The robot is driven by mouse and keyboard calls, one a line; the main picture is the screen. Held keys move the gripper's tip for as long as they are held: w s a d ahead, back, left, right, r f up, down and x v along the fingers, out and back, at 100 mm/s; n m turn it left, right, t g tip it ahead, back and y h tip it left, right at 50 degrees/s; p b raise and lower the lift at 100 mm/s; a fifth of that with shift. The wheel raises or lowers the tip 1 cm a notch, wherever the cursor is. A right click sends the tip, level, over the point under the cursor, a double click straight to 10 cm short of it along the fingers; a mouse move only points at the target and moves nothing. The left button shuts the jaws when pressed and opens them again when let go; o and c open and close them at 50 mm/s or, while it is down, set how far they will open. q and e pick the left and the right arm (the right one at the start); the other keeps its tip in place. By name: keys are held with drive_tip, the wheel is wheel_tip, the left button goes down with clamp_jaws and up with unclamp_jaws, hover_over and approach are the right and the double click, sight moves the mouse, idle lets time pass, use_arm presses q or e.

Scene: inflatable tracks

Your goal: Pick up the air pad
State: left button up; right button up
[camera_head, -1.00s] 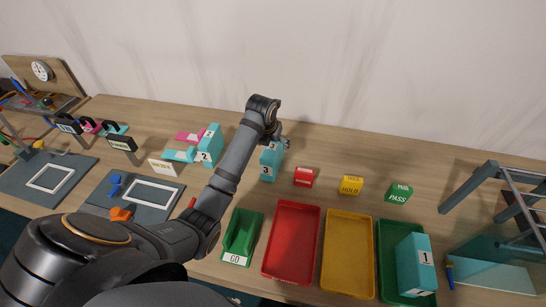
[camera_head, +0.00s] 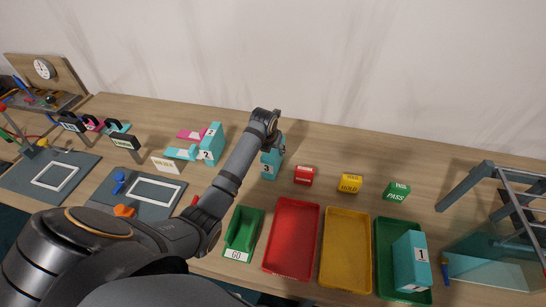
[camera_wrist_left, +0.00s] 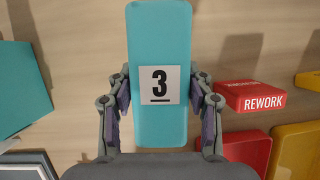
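A teal upright pad marked 3 (camera_head: 271,163) stands on the bench in the head view, partly hidden by my left wrist. It fills the middle of the left wrist view (camera_wrist_left: 160,50). My left gripper (camera_wrist_left: 166,105) is open, with one finger on each side of this pad; a gap shows on the right side, and I cannot tell if the left finger touches. In the head view the left gripper (camera_head: 275,142) is at the pad's top. Another teal pad marked 2 (camera_head: 211,146) stands to the left. A teal pad marked 1 (camera_head: 409,262) stands in the green tray. My right gripper is not in view.
A red tray (camera_head: 292,240), yellow tray (camera_head: 347,250) and green tray (camera_head: 385,236) line the front of the bench. A green GO holder (camera_head: 243,233) is left of them. Red REWORK (camera_head: 304,175), yellow HOLD (camera_head: 349,184) and green PASS (camera_head: 396,191) blocks stand behind.

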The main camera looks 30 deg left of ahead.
use_arm(q)
drive_tip(key=c, duration=0.5)
